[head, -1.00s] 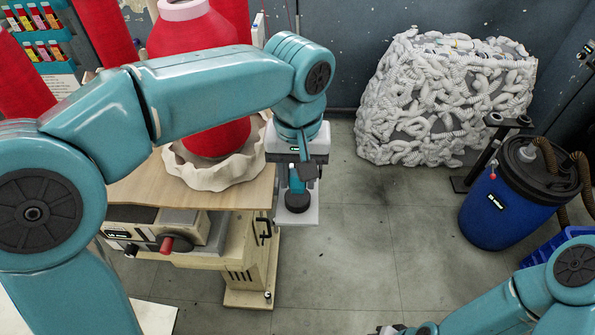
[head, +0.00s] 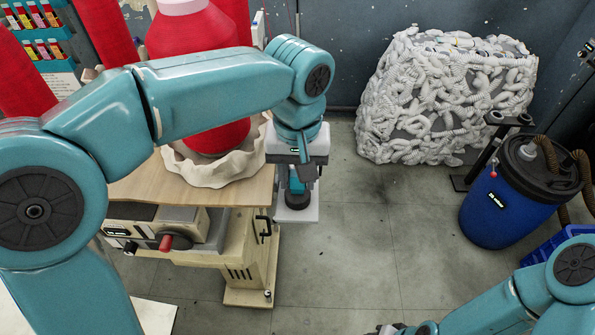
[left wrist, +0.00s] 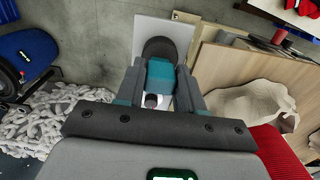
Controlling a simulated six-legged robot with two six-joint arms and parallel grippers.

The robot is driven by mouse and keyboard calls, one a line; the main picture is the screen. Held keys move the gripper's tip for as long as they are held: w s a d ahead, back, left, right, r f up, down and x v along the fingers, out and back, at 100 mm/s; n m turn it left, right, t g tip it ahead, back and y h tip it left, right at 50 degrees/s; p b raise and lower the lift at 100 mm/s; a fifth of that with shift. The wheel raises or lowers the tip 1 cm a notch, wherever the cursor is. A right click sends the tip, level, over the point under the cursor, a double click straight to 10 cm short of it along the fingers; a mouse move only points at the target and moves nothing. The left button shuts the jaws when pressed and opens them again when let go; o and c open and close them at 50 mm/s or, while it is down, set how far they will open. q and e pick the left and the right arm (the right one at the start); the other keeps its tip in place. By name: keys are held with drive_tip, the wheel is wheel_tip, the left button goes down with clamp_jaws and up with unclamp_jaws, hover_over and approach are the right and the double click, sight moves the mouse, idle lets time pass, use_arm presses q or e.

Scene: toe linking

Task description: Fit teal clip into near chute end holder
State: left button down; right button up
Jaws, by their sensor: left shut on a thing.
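My left gripper (head: 297,180) points down just past the right edge of the wooden table. It is shut on the teal clip (head: 296,182), which shows between the fingers in the left wrist view (left wrist: 160,76). Directly beyond the clip is a dark round part (head: 297,199) over a pale grey plate (head: 297,216). This looks like the holder, and it also shows in the left wrist view (left wrist: 158,47). The clip overlaps the dark part in both views; I cannot tell whether they touch or how deep the clip sits. My right gripper's fingers are out of view.
The wooden table (head: 137,190) carries a large red cone (head: 195,55) in a pale wavy collar (head: 220,172), close left of my gripper. A white chain-like heap (head: 445,95) and a blue barrel (head: 505,205) stand to the right. The floor between is clear.

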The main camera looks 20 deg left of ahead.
use_arm(q)
drive_tip(key=shift+f+b, duration=0.7)
drive_tip(key=shift+f, duration=0.35)
drive_tip(key=c, duration=0.6)
unclamp_jaws()
wheel_tip(320, 180, up, 16)
drive_tip(key=shift+r+p, duration=0.15)
drive_tip(key=shift+p, duration=1)
